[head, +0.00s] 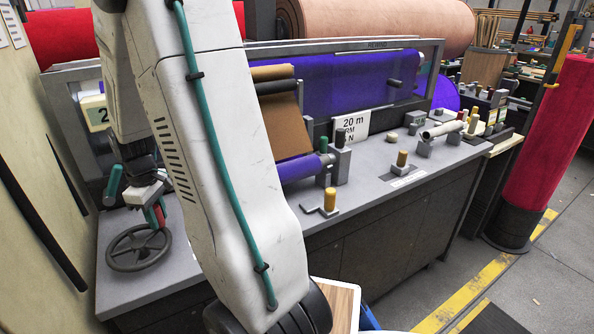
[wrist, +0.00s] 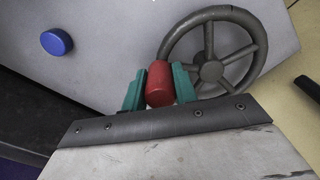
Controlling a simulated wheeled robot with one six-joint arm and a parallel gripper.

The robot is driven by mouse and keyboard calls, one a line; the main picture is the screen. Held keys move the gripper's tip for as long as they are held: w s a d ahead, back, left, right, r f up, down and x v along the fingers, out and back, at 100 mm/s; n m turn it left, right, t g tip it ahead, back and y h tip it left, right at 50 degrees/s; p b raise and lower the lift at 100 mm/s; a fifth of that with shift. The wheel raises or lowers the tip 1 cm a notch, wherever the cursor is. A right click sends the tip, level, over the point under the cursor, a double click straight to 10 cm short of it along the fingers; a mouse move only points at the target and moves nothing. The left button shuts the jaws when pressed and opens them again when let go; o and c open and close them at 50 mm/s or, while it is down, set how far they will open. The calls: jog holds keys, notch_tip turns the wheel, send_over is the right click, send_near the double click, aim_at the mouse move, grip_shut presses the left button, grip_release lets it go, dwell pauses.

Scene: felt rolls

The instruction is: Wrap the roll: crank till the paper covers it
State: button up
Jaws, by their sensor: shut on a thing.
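A dark grey crank wheel (head: 138,250) with spokes lies at the left end of the grey bench; it also shows at the top of the wrist view (wrist: 212,70). Its red handle (wrist: 159,84) sits between the teal fingers of my gripper (wrist: 159,88), which is shut on it. In the head view my gripper (head: 157,214) is low over the wheel's rim. Brown paper (head: 282,125) hangs from a dark bar at the middle of the machine. Below it a purple roll (head: 298,168) shows at its right end; my arm hides the rest, so I cannot tell how much is covered.
A large purple roll (head: 350,82) lies behind in the grey frame. A white "20 m" card (head: 350,128), a yellow-topped peg (head: 330,200) and several other pegs stand along the bench (head: 365,178). A blue round knob (wrist: 56,42) shows in the wrist view.

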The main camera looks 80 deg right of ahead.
aim_at(145, 263)
jog(key=s, duration=0.1)
jog(key=s+a, duration=0.1)
jog(key=s, duration=0.1)
jog(key=shift+s+a, duration=0.1)
jog(key=shift+a, duration=0.15)
jog(key=shift+s+a, duration=0.15)
jog(key=shift+s, duration=0.05)
jog(key=shift+s+a, duration=0.2)
jog(key=shift+a, duration=0.1)
jog(key=a, duration=0.1)
jog(key=s+a, duration=0.1)
jog(key=a, duration=0.2)
jog(key=shift+s, duration=0.4)
jog(key=a, duration=0.2)
jog(key=w+a, duration=0.1)
jog(key=a, duration=0.2)
jog(key=shift+w, duration=0.2)
